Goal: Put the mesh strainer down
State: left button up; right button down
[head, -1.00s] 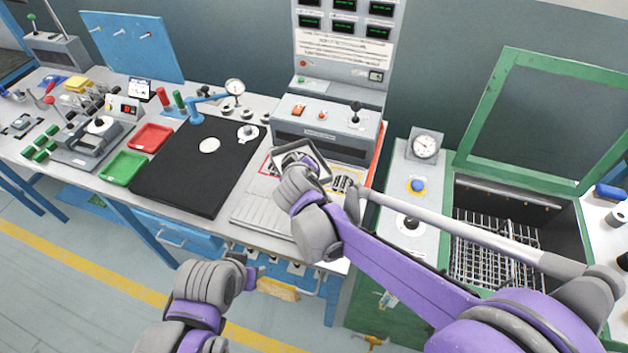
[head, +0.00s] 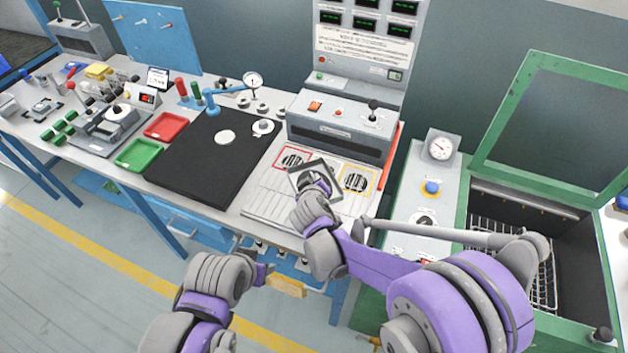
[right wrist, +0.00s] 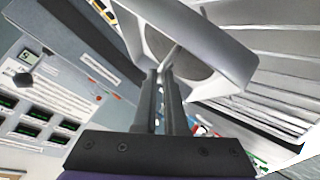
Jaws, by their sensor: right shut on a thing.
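The mesh strainer (head: 334,172), a pale square frame, is in my right gripper (head: 316,194) above the pale ribbed panel (head: 272,205) at the front of the blower bench. In the right wrist view, the strainer (right wrist: 222,38) is between the fingertips of the right gripper (right wrist: 170,72), tilted, with a grey round part inside its frame. I cannot tell whether it touches the panel. My left gripper (head: 264,272) is low in front of the bench edge, apart from the strainer; its fingers are too small to read.
Red-outlined (head: 291,158) and yellow-outlined (head: 357,180) grilles lie behind the strainer, before a grey control box (head: 338,130). A black mat (head: 205,165) is to the left. A green-framed bin (head: 545,205) stands at the right.

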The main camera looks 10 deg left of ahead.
jog(key=shift+f, duration=0.2)
jog(key=c, duration=1)
grip_release()
jog(key=shift+r, duration=0.1)
jog(key=shift+s+r, duration=0.3)
jog(key=shift+r, duration=0.05)
jog(key=v, duration=1.1)
jog(key=shift+s, duration=0.15)
jog(key=shift+d, duration=0.15)
